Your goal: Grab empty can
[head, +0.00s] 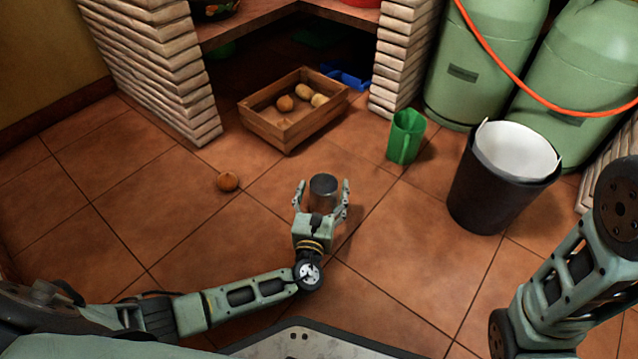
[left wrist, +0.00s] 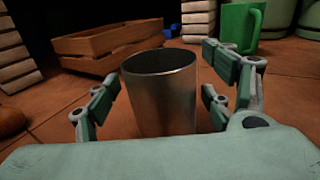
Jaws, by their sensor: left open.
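The empty can (head: 324,187) is a grey metal cylinder, open at the top, standing upright on the tiled floor. My left gripper (head: 321,190) is open, with its fingers on either side of the can. In the left wrist view the can (left wrist: 161,95) stands between the spread fingers (left wrist: 165,100), and gaps show on both sides of it. The can's lower part is hidden behind my gripper's palm. My right arm shows at the right edge of the head view, but its gripper is out of view.
A wooden crate (head: 268,130) with several potatoes or onions stands behind the can. A green mug (head: 405,137) and a black bin (head: 488,195) with a white liner stand to the right. An onion (head: 227,181) lies to the left. Green gas cylinders (head: 480,60) stand behind the bin.

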